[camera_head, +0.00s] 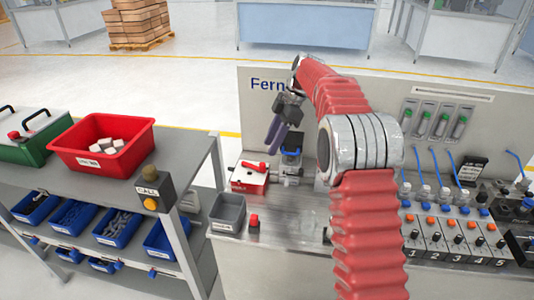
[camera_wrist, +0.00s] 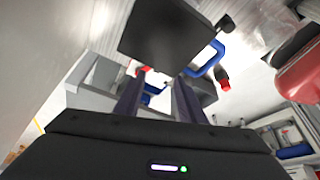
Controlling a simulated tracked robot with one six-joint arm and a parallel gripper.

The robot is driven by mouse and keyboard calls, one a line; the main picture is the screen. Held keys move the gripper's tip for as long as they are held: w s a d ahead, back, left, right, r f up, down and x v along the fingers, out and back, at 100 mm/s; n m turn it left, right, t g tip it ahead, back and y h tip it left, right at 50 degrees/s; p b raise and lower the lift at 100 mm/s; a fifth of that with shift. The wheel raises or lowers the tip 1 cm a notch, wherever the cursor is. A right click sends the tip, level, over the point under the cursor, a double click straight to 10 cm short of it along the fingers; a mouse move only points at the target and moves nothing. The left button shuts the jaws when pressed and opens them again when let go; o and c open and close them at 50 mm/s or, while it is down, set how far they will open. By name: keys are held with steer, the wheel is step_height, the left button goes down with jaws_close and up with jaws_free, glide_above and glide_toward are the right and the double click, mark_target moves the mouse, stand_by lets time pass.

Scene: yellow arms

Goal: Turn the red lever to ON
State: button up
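The red lever (camera_head: 254,165) lies on top of a small red and white box (camera_head: 247,184) at the left of the metal bench. Its ON marking is too small to read. My gripper (camera_head: 274,134) hangs above and slightly right of the box, apart from the lever. In the wrist view its two dark fingers (camera_wrist: 158,84) stand apart with nothing held between them. A small red part shows near the left fingertip in the wrist view; I cannot tell whether it is the lever.
A blue-topped fixture (camera_head: 292,152) stands just right of the box. A grey bin (camera_head: 228,210) and a small red-topped button (camera_head: 254,221) are in front. A shelf with a red bin (camera_head: 70,150) stands left. A numbered switch panel (camera_head: 450,240) is right.

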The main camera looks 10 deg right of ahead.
steer(key=v, duration=0.6)
steer(key=shift+c, duration=0.4)
steer(key=shift+s+r, duration=0.15)
steer(key=shift+r, duration=0.15)
steer(key=c, duration=0.3)
steer(key=s+r+m, duration=0.1)
steer(key=s+r, duration=0.1)
steer(key=s+r+m+t+h, duration=0.1)
steer(key=s+r+m, duration=0.1)
steer(key=s, duration=0.1)
steer(key=s+r+m, duration=0.2)
steer(key=s, duration=0.1)
steer(key=shift+s+a+r+t, duration=0.15)
steer(key=shift+s+a+t, duration=0.05)
steer(key=shift+t, duration=0.1)
jaws_close()
steer(key=s+m+t+h, duration=0.3)
steer(key=s+m, duration=0.6)
steer(key=s, duration=1.3)
steer(key=s+d+f+m+t, duration=0.1)
steer(key=s+f+m, duration=0.4)
steer(key=s, duration=0.5)
step_height(320, 180, down, 3)
steer(key=shift+s+d+r+h, duration=0.2)
steer(key=shift+s+d+h, duration=0.1)
steer(key=shift+d, duration=0.25)
